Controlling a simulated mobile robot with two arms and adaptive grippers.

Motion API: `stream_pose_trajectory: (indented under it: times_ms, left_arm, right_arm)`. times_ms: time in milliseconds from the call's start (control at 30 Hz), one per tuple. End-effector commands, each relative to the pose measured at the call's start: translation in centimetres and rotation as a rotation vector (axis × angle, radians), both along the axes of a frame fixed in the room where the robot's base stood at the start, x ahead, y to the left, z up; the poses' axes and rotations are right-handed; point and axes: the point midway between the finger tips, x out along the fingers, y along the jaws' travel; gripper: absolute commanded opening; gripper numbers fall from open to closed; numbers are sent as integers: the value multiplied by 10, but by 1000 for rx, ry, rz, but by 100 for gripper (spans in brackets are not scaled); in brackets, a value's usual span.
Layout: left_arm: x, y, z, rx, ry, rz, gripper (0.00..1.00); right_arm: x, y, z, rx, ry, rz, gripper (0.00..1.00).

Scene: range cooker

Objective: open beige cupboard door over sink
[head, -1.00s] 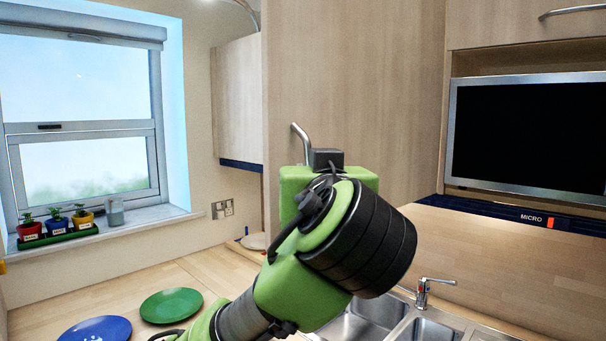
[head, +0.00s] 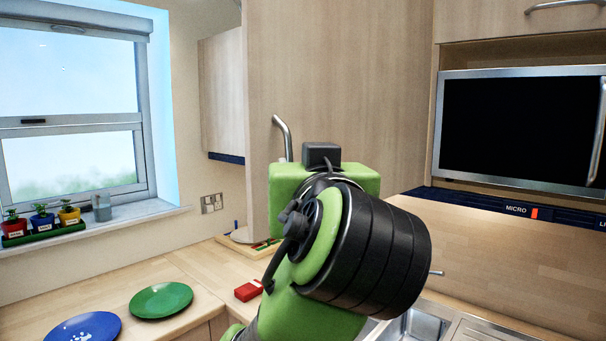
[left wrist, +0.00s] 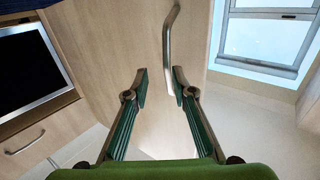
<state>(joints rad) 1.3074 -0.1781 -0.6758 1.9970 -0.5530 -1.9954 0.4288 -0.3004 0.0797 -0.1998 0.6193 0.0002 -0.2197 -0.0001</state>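The beige cupboard door (head: 350,80) is a tall wood-grain panel in the middle of the head view; it also shows in the left wrist view (left wrist: 115,40). Its curved metal handle (head: 283,135) is near the panel's left edge. My left gripper (left wrist: 159,75) is open, with two green-padded fingers pointing at the panel. In the left wrist view the handle (left wrist: 169,50) lies between the fingertips, closer to the right one; I see no contact. My left wrist hides the fingers and the lower panel in the head view. Whether the door stands ajar is unclear. My right gripper is not in view.
A microwave (head: 520,130) is right of the door. Another cupboard (head: 222,90) hangs behind its left edge. The sink (head: 415,325) is below. A green plate (head: 160,299), a blue plate (head: 85,327) and a red object (head: 248,291) lie on the counter. A window (head: 70,110) is left.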

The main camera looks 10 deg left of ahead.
Motion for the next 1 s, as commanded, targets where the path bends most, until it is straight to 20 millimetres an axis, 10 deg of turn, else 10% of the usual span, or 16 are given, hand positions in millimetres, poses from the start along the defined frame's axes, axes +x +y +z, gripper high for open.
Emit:
stream_pose_trajectory:
  times_ms: [700,800,1000]
  left_arm:
    - [-39,-8,0,-1,2,4,24]
    - [-37,-7,-2,-2,7,3,3]
    - [-8,6,-62,5,132,-21,0]
  right_arm:
    - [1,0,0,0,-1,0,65]
    - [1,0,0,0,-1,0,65]
    - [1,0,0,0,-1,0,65]
